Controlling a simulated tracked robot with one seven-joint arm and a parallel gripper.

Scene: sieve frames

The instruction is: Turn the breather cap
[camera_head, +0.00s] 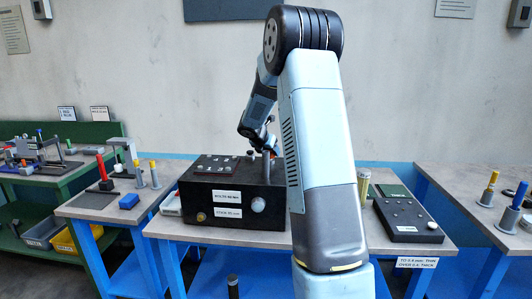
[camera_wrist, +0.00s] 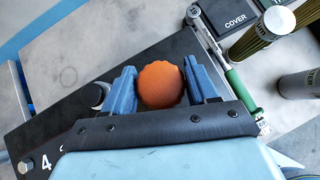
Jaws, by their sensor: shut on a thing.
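An orange round cap with a ribbed edge (camera_wrist: 160,84), which I take to be the breather cap, sits between the two blue fingers of my gripper (camera_wrist: 163,86) in the wrist view. The fingers are closed against its left and right sides. In the head view my gripper (camera_head: 268,150) points down over the back right of the black box (camera_head: 275,205), and only a speck of orange shows there. The cap's underside and its mount are hidden.
In the wrist view a green-handled tool (camera_wrist: 238,88) lies right of the gripper, close to a tall mesh cylinder (camera_wrist: 252,42) and a grey cylinder (camera_wrist: 298,86). A grey post (camera_wrist: 97,96) stands just left. A dark panel (camera_head: 400,212) lies on the table's right.

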